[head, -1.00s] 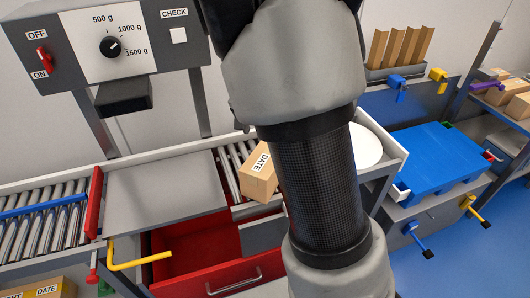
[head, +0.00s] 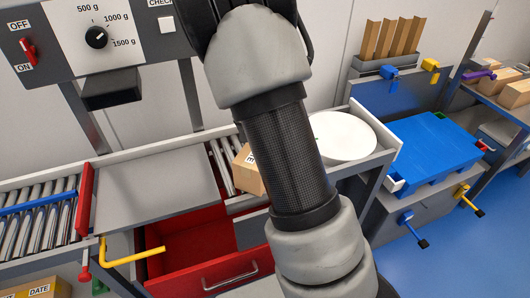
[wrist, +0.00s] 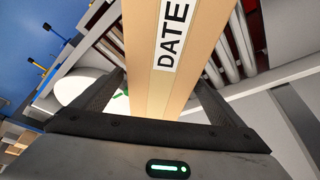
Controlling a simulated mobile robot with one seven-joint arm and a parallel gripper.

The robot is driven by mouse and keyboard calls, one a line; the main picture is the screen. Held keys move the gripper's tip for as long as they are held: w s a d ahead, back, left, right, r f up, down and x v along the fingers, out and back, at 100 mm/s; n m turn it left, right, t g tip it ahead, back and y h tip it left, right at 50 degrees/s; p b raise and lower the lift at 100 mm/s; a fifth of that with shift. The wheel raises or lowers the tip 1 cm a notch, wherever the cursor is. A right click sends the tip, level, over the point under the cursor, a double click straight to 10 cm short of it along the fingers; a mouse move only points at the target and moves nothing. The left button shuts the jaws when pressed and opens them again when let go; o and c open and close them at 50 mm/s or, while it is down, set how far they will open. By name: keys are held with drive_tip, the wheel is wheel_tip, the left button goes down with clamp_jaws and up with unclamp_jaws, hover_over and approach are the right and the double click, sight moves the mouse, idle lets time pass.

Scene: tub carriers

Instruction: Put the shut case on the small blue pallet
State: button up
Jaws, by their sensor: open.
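The case is a tan carton (head: 248,172) with a DATE label. It sits at the roller end right of the grey plate in the head view, partly hidden behind my arm. In the wrist view the carton (wrist: 160,60) fills the space between my fingers, and its visible faces look shut. My gripper (wrist: 162,85) is open, with one finger on each side of the carton; I cannot tell whether they touch it. The gripper is hidden in the head view. The small blue pallet (head: 432,150) lies at the right on a grey stand, with nothing on it.
A white round disc (head: 343,137) lies between the carton and the pallet. A red drawer (head: 205,262) stands open below the grey plate (head: 155,190). A yellow lever (head: 130,257) sticks out in front. A scale panel (head: 95,40) stands behind. Cartons (head: 512,95) sit on a shelf far right.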

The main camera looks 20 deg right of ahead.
drive_tip(key=c, duration=2)
drive_tip(key=shift+w+r, duration=0.15)
drive_tip(key=shift+c, duration=0.8)
